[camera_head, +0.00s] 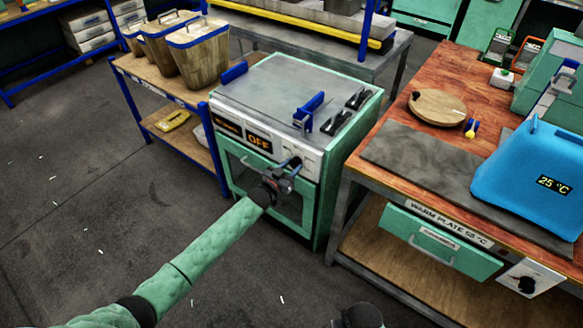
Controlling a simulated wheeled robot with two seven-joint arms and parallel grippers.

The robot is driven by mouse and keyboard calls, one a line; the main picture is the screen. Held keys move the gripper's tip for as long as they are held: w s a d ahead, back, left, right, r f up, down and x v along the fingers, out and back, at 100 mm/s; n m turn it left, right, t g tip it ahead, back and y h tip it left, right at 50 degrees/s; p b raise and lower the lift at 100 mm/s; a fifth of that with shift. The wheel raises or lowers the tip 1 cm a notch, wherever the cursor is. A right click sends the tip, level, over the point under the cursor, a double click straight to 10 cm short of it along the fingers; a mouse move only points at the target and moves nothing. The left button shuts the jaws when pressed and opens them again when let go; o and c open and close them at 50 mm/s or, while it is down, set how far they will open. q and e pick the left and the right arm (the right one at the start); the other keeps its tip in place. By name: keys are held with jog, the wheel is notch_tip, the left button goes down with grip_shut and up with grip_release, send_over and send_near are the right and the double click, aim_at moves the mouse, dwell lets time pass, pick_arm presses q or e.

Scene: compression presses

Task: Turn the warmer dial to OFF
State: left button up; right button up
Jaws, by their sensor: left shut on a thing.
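The warmer (291,85) is a mint green, box-shaped unit with a grey metal top. A dark display (258,142) on its front reads OFF in orange. My left gripper (292,165) reaches in from the left, at the pale control panel (312,158) to the right of the display. It is shut on the dial there. The gripper hides most of the dial, so its pointer cannot be read.
A wooden bench (392,137) stands close on the right, with a blue case (530,170) showing 25 °C and a drawer labelled WARM PLATE (440,240). A blue-legged shelf with wooden bins (200,62) stands at the left. The floor (110,190) at the left is clear.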

pick_arm(q)
jog(key=shift+f, duration=0.15)
pick_arm(e)
jog(key=shift+r, duration=0.1)
pick_arm(q)
jog(key=o, duration=1)
jog(key=shift+s+a, duration=0.35)
jog(key=shift+s, duration=0.1)
jog(key=shift+b+v, duration=0.95)
jog(key=shift+v, duration=2.4)
pick_arm(e)
notch_tip(320, 180, up, 8)
jog(key=shift+s, duration=0.35)
jog(key=shift+a, duration=0.1)
